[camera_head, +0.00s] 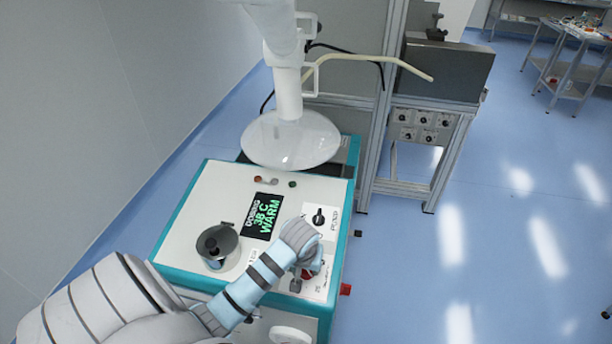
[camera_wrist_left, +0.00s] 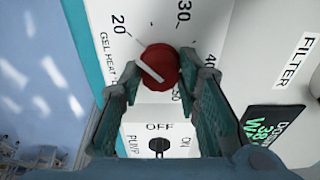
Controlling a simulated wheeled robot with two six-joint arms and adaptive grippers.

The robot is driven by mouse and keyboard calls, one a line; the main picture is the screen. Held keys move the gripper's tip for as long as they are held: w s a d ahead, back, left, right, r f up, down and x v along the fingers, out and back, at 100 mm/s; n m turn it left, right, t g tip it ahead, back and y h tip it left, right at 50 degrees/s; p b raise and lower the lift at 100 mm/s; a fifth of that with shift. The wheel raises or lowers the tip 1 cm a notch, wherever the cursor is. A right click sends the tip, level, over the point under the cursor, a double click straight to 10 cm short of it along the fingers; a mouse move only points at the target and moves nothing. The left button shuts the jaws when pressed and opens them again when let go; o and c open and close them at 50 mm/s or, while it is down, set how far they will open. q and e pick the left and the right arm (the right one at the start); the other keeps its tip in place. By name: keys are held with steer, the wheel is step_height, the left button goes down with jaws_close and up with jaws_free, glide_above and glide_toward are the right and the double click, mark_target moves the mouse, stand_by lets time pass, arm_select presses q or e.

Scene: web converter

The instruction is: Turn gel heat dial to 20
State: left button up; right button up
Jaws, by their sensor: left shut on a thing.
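The gel heat dial (camera_wrist_left: 158,68) is a round red knob with a white pointer line, seen in the left wrist view on a white panel. The pointer line slants to the upper left, towards the side of the 20 mark (camera_wrist_left: 118,25); whether it lines up exactly is unclear. The 30 mark (camera_wrist_left: 183,12) is up and to the right. My left gripper (camera_wrist_left: 158,78) is shut on the dial, a finger on each side. In the head view my left gripper (camera_head: 310,268) reaches over the machine's front right corner and mostly hides the dial.
A black pump switch (camera_wrist_left: 158,145) on a white plate is near the dial. A display (camera_head: 262,216) reads 38 C WARM. A metal pot (camera_head: 216,243) stands on the teal-edged machine top, left of my arm. A clear dome (camera_head: 290,140) hangs behind. Open floor lies right.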

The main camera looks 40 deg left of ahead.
stand_by(0.3)
arm_select(q)
steer(key=o, duration=1.1)
steer(key=v, duration=0.7)
steer(key=shift+r, duration=0.3)
